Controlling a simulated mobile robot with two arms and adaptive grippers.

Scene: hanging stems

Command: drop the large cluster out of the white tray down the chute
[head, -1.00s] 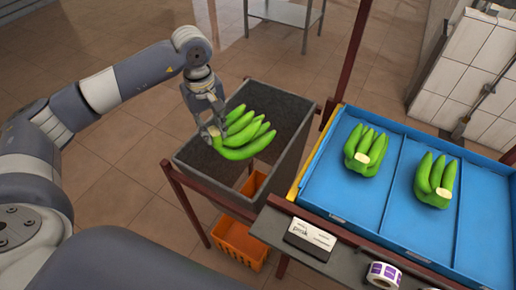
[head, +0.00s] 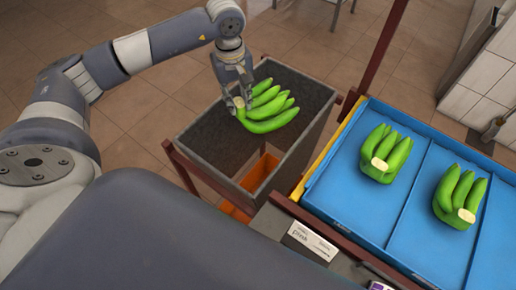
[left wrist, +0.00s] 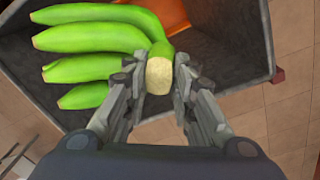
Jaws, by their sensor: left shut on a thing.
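My left gripper (head: 238,102) is shut on the pale cut crown of a large green banana cluster (head: 272,108). The cluster is over the open top of the dark grey chute (head: 205,136), its fingers pointing right and towards the back. In the left wrist view, the gripper (left wrist: 158,88) clasps the crown from both sides, and the cluster (left wrist: 95,40) spreads left above the chute (left wrist: 232,45). I cannot tell how high it is above the rim. No white tray shows. My right gripper is not in view.
An orange crate (head: 262,170) shows below the chute. A blue tray (head: 345,215) on the right holds two smaller green clusters (head: 386,155) (head: 460,198) in separate compartments. A dark red post (head: 385,45) rises behind the chute's right side. A small card (head: 313,240) lies on a ledge in front.

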